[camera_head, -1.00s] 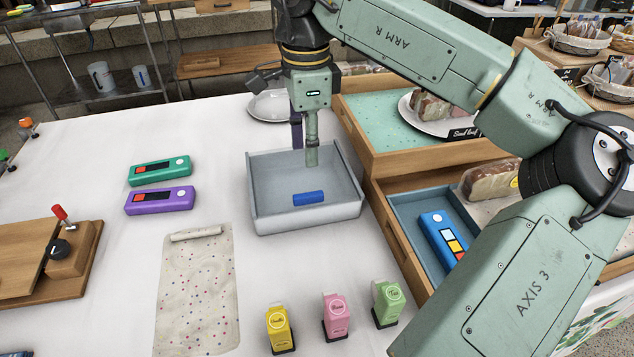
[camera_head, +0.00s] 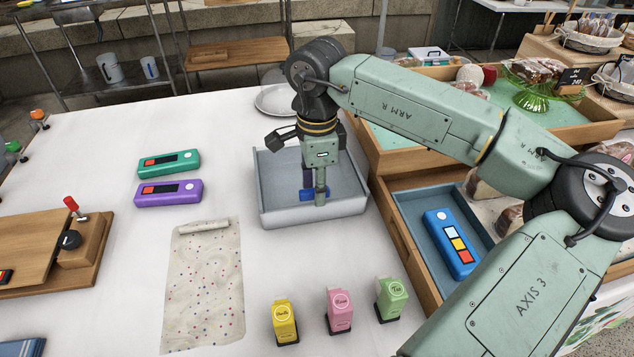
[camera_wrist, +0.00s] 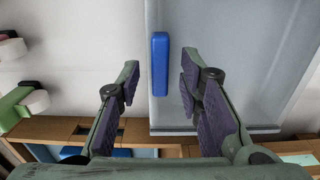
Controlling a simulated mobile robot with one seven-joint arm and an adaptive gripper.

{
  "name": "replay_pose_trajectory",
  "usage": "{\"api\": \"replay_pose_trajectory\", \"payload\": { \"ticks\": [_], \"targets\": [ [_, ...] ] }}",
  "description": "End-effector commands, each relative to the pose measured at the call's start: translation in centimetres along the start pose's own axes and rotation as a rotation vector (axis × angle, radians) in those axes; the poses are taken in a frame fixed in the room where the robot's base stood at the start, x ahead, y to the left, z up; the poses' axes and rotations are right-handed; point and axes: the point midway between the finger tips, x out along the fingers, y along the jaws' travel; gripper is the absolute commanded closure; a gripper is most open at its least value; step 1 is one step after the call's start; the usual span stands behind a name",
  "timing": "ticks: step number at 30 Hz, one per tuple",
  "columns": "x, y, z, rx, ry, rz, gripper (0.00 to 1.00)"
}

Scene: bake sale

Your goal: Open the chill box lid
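The chill box (camera_head: 267,217) is a pale grey box on the white table, with a flat grey lid (camera_head: 350,180) and a short blue handle (camera_head: 325,190). My gripper (camera_head: 314,200) points down at the handle and partly hides it. In the wrist view my gripper (camera_wrist: 160,68) is open, its purple-padded fingers apart. The blue handle (camera_wrist: 160,65) lies in the gap between them, with space visible on both sides. The lid (camera_wrist: 240,60) fills the right side of that view and looks closed.
Wooden trays (camera_head: 405,243) stand close at the right of the box; one holds a blue device (camera_head: 450,243). Green (camera_head: 168,163) and purple (camera_head: 168,193) devices lie left. Yellow (camera_head: 284,322), pink (camera_head: 339,311) and green (camera_head: 391,298) cartons stand in front. A patterned mat (camera_head: 203,285) lies front left.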

Motion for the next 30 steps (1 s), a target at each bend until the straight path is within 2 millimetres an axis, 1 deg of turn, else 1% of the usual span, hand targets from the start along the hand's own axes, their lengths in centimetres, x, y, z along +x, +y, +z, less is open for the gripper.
{"api": "replay_pose_trajectory", "payload": {
  "ticks": [3,4,18,30],
  "targets": [
    [0.00,0.00,0.00,0.000,0.000,0.000,0.67],
    [0.00,0.00,0.00,0.000,0.000,0.000,0.68],
    [-0.02,-0.01,-0.01,0.000,0.000,0.000,0.99],
    [-0.03,-0.01,-0.01,0.001,0.000,0.000,1.00]
  ]
}}
